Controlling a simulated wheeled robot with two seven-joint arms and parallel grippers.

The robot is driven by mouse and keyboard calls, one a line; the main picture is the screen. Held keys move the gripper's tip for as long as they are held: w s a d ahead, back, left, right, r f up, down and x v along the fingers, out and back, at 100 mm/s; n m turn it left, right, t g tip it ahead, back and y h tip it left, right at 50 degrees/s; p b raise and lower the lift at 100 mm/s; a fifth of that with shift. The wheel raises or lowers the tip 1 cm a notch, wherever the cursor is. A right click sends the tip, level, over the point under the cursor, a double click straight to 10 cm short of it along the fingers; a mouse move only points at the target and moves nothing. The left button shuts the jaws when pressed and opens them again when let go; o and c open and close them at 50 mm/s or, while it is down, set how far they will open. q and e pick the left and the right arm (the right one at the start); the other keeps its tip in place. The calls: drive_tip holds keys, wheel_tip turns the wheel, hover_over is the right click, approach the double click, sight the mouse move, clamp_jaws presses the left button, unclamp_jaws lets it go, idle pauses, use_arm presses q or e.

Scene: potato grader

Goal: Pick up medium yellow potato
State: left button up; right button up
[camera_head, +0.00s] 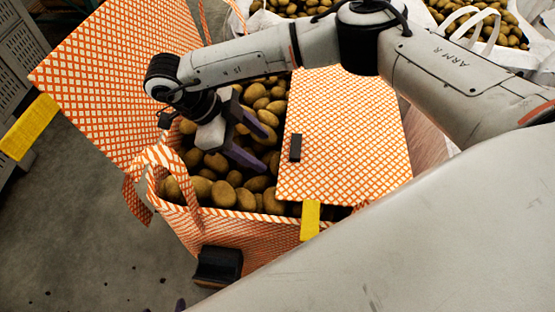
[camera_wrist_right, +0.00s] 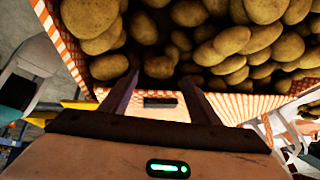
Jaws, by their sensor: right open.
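Many yellow-brown potatoes (camera_head: 223,194) of mixed sizes fill the orange-and-white checked bag (camera_head: 190,228). Which one is the medium yellow potato, I cannot tell. My right gripper (camera_head: 256,146) reaches over the bag from above, its two purple fingers apart. In the right wrist view, the fingers (camera_wrist_right: 160,82) are spread with nothing between them, and potatoes (camera_wrist_right: 230,41) lie beyond the tips. A large potato (camera_wrist_right: 90,15) shows at the upper left there.
The bag's checked flaps (camera_head: 345,130) stand open at left and right, with a handle loop (camera_head: 165,160) at its near left corner. More potato-filled white bags (camera_head: 500,40) stand behind. Grey floor (camera_head: 90,230) is mostly open at left.

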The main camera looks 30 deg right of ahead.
sight(276, 161)
drive_tip(key=p+x, duration=0.1)
drive_tip(key=x, duration=0.6)
drive_tip(key=shift+s+d, duration=0.15)
drive_tip(key=shift+s, duration=0.05)
drive_tip(key=c, duration=0.7)
drive_tip(key=shift+c, duration=0.2)
drive_tip(key=shift+r, duration=0.1)
drive_tip(key=shift+r, duration=0.4)
drive_tip(key=a+b, duration=0.1)
drive_tip(key=w+a, duration=0.1)
drive_tip(key=a, duration=0.1)
drive_tip(key=shift+w+a+b, duration=0.15)
drive_tip(key=shift+a+b, duration=0.2)
wheel_tip(276, 161, up, 14)
drive_tip(key=shift+r, duration=0.1)
